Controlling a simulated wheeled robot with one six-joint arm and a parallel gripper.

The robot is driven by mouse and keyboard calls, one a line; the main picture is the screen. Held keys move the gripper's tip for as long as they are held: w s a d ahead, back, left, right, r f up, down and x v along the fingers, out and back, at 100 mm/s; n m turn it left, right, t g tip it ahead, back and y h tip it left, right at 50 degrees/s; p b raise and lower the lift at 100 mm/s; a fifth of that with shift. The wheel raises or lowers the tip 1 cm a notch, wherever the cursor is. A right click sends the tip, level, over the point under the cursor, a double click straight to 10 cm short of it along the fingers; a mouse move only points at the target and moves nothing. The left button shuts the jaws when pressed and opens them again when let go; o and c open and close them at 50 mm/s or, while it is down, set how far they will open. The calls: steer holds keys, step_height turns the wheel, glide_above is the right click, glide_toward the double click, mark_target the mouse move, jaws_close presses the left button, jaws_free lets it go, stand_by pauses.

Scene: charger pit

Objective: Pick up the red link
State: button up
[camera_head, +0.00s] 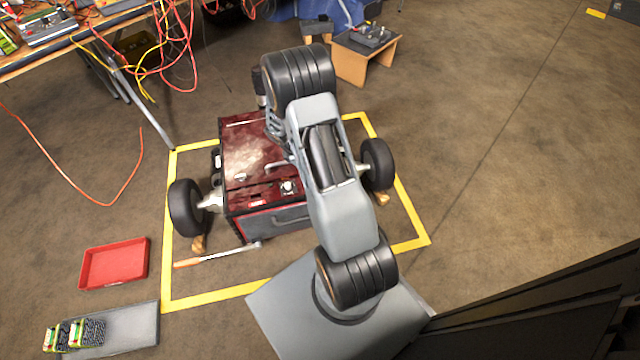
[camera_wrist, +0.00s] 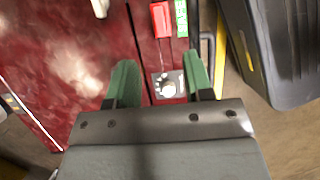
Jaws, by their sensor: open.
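The red link (camera_wrist: 160,20) is a small bright red block on the dark red top of the cart (camera_wrist: 60,60). It lies near the upper edge of the wrist view, beside a green piece with white markings (camera_wrist: 181,20). In the head view my arm hides the gripper.
A silver plate with a round knob (camera_wrist: 168,86) shows between my fingers. A red tray (camera_head: 114,264) and a grey mat with battery-like packs (camera_head: 135,326) lie on the floor at left.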

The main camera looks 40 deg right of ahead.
steer(key=b+x, duration=0.4)
steer(key=x, duration=0.6)
steer(key=shift+s+d+f+b, duration=0.1)
steer(key=shift+s+d+b, duration=0.1)
steer(key=shift+b, duration=0.1)
steer(key=shift+c, duration=0.4)
jaws_close()
